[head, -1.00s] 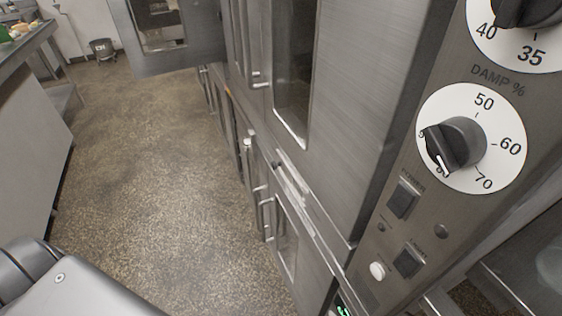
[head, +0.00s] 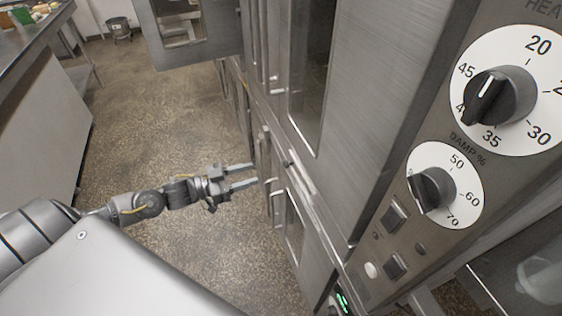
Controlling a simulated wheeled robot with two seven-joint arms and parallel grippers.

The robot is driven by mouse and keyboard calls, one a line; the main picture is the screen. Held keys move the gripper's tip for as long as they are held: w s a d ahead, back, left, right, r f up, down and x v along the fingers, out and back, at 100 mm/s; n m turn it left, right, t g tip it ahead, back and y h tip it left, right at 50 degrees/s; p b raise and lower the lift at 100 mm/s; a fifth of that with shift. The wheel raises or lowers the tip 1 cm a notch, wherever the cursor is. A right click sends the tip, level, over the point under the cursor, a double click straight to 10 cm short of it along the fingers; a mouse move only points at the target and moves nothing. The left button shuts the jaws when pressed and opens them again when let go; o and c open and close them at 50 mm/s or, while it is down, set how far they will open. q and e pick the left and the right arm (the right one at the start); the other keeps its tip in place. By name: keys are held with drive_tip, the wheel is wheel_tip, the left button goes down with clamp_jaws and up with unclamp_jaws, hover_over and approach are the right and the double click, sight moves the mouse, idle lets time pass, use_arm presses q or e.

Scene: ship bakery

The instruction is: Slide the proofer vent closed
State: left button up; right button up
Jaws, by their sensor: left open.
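The proofer (head: 375,85) is a tall brushed-steel cabinet on the right of the head view. A narrow bright metal strip (head: 301,180) with a small dark knob (head: 290,163) lies low on its front. It may be the vent slide, but I cannot tell how far it is open. My left gripper (head: 254,173) reaches in from the left, low over the floor. Its two fingers are apart with nothing between them, pointing right toward the cabinet front. It appears a little left of the strip and knob. My right gripper is out of view.
The control panel has a heat dial (head: 515,92), a damp dial (head: 460,187) and rocker switches (head: 395,216). Door handles (head: 273,196) stick out near my left gripper. An open door (head: 190,30) stands at the back. A counter (head: 38,100) is at left, with clear floor (head: 165,110) between.

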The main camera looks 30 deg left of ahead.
use_arm(q)
drive_tip(key=p+x, duration=0.2)
drive_tip(key=x, duration=0.9)
drive_tip(key=shift+p, duration=0.4)
clamp_jaws()
